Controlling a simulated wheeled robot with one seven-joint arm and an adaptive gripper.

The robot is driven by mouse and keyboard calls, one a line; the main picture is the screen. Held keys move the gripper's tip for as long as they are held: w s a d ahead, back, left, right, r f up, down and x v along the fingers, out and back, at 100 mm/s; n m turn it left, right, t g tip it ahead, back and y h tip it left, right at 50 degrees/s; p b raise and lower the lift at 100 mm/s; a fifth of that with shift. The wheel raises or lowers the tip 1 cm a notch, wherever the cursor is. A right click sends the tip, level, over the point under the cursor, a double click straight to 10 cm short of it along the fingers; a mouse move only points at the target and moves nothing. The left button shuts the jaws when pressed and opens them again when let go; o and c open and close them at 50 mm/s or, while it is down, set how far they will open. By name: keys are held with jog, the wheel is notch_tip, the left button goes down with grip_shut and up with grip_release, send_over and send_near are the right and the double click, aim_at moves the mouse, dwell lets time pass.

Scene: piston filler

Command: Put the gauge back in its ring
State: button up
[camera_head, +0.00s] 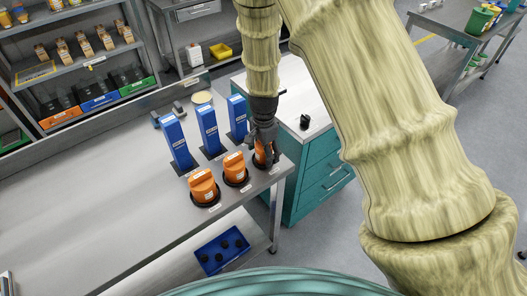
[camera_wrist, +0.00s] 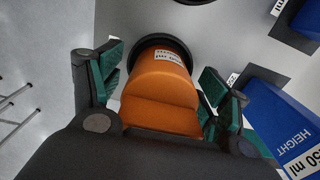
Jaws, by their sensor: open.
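Three orange gauges stand in a row near the table's front right edge: a left one (camera_head: 202,188), a middle one (camera_head: 235,170) and a right one (camera_head: 260,155). Black rings show around their bases. My gripper (camera_head: 264,145) is at the right gauge and partly hides it. In the wrist view the orange gauge (camera_wrist: 160,88) lies between the open, green-padded fingers of my gripper (camera_wrist: 162,80). Its far end meets a black ring (camera_wrist: 162,44); I cannot tell whether it is fully seated. A label shows on it near the ring.
Three blue height blocks (camera_head: 176,140) stand on dark plates behind the gauges. A teal drawer cabinet (camera_head: 318,180) with a small black object (camera_head: 305,121) on top adjoins the table's right side. A blue tray (camera_head: 222,250) sits on the lower shelf. The table's left part (camera_head: 90,200) is clear.

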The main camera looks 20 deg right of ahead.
jog(key=shift+r, duration=0.2)
jog(key=shift+r+b, duration=1.65)
jog(key=shift+r, duration=4.25)
